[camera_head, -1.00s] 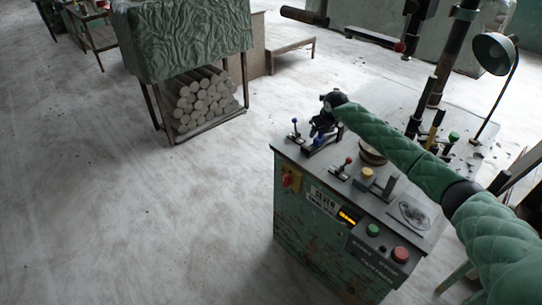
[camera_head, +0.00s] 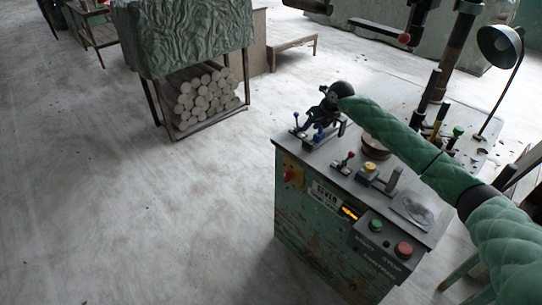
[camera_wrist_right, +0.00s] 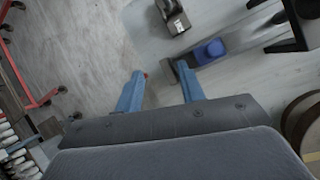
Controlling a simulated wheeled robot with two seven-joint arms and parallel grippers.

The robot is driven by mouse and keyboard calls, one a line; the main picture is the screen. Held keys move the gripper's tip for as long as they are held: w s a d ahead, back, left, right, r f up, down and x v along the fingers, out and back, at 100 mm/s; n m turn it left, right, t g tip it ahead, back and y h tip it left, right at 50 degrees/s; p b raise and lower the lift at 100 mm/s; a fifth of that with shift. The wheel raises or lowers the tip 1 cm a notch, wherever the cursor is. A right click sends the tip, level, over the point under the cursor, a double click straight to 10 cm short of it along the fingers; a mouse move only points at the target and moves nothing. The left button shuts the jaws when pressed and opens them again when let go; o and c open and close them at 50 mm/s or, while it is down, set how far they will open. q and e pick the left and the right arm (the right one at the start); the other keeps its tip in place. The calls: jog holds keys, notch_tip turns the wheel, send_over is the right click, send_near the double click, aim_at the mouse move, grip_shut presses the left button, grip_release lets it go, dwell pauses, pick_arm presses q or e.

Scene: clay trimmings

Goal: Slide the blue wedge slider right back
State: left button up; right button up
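The blue wedge slider (camera_head: 319,135) sits on its rail at the far left corner of the machine top. It also shows in the right wrist view as a blue block (camera_wrist_right: 209,51) on a grey rail. My right gripper (camera_head: 326,118) is low over that corner, close to the slider. In the wrist view its two blue fingers (camera_wrist_right: 158,82) are spread with nothing between them. The right-hand finger is near the rail's end, just beside the blue block; I cannot tell whether they touch. My left gripper is not in view.
A desk lamp (camera_head: 498,45) stands at the right.

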jog(key=s+a+f+m+t+y, duration=0.1)
jog(key=s+a+f+m+y, duration=0.1)
jog(key=a, duration=0.3)
jog(key=s+a+f+m+t+y, duration=0.1)
jog(key=s+a+f+m+y, duration=0.1)
jog(key=a, duration=0.4)
jog(key=s+a+f+m+t+y+p, duration=0.1)
jog(key=s+a+f+y, duration=0.1)
jog(key=s+a+y, duration=0.2)
jog(key=shift+a+f+m+y, duration=0.25)
jog(key=shift+a+m+y, duration=0.15)
jog(key=shift+a+y, duration=0.3)
